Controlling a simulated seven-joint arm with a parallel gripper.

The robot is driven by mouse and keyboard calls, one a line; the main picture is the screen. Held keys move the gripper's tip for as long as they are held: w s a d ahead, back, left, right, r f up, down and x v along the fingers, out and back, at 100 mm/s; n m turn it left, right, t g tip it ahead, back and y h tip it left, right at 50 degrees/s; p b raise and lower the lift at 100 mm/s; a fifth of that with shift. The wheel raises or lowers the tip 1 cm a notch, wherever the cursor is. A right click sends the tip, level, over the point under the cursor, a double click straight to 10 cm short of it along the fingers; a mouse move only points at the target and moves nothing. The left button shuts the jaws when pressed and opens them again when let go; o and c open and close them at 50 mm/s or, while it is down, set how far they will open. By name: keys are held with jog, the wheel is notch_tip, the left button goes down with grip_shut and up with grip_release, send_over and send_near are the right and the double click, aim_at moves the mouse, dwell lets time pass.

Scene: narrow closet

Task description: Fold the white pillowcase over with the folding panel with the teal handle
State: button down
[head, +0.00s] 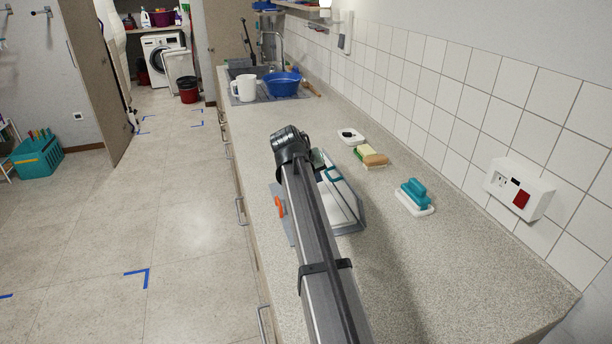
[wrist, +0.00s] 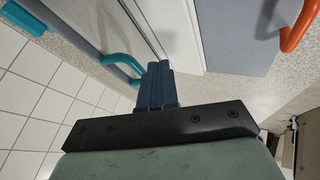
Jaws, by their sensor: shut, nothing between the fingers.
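The folding board (head: 352,229) lies on the counter, with grey panels and a white pillowcase (head: 343,205) on it. The pillowcase also shows in the wrist view (wrist: 184,30), flat between two grey panels. The teal handle (head: 334,174) is on the panel nearer the tiled wall; in the wrist view the teal handle (wrist: 122,65) is just left of my fingertips. My gripper (wrist: 158,72) is shut and empty, close beside that handle; I cannot tell whether they touch. My arm hides part of the board and the fingers in the head view.
An orange handle (head: 280,207) is on the aisle-side panel. A teal brush (head: 415,192), a sponge (head: 372,157) and a white dish (head: 350,137) stand along the wall side. A white jug (head: 244,88) and blue basin (head: 281,84) are farther back. The near counter is clear.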

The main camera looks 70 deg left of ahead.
aim_at(328, 175)
jog(key=shift+w+r, duration=0.1)
jog(key=shift+w, duration=0.55)
jog(key=shift+w+r+g, duration=0.65)
jog(key=shift+w+g, duration=0.05)
jog(key=shift+w, duration=0.25)
jog(key=w+f+g, duration=0.1)
jog(key=w+g, duration=0.2)
jog(key=w, duration=0.3)
jog(key=w+f+m+g, duration=0.1)
jog(key=w+g, duration=0.1)
jog(key=w, duration=0.4)
jog(key=w+f+m+g, duration=0.1)
jog(key=w+f+g, duration=0.1)
jog(key=w, duration=0.4)
jog(key=shift+w+g, duration=0.4)
jog(key=shift+g, duration=0.4)
jog(key=shift+w+d+f, duration=0.1)
jog(key=shift+w+f, duration=0.35)
jog(key=shift+f, duration=0.25)
jog(key=shift+w+f, duration=0.4)
jog(key=shift+f, duration=0.3)
